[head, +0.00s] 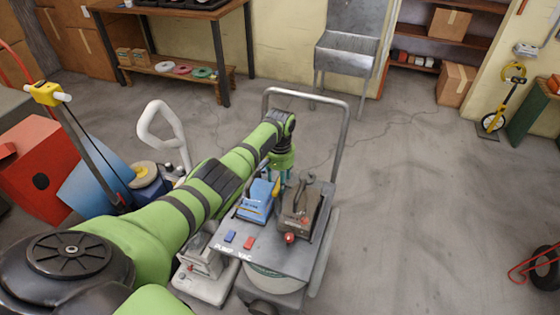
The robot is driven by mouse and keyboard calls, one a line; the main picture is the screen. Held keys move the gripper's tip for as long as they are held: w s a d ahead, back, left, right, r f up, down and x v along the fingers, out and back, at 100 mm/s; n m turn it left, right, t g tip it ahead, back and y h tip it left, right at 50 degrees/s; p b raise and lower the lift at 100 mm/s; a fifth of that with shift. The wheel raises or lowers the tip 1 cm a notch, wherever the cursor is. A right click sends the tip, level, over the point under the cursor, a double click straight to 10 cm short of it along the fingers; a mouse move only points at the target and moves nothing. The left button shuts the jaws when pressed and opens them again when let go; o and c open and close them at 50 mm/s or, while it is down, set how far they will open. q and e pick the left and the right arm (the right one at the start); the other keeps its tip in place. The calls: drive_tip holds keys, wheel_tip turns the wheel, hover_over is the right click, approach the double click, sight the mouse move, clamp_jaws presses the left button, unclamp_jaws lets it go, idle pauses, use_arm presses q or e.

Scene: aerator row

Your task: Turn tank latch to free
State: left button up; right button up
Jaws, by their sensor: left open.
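A grey wheeled cart marked PUMP VAC (268,262) stands in front of me. On its top are a blue unit (254,203) with a yellow lever-like piece (276,188) at its right side, and a grey-brown unit (297,215) with a dark handle and a red knob (290,238). I cannot tell for sure which part is the tank latch. My left gripper (281,176) points down, open, just behind the two units and near the yellow piece. My arm crosses the view from the lower left; whether the fingers touch anything is unclear. My right gripper is out of view.
The cart's tall push bar (308,92) rises behind my gripper. Left of the cart stand a white-handled machine (168,128) and a red machine (40,165). A workbench (170,10) and metal sink (345,55) are at the back.

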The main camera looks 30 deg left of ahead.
use_arm(q)
wheel_tip(320, 180, up, 10)
drive_tip(key=shift+r, duration=0.15)
drive_tip(key=shift+s, duration=0.1)
idle(0.6)
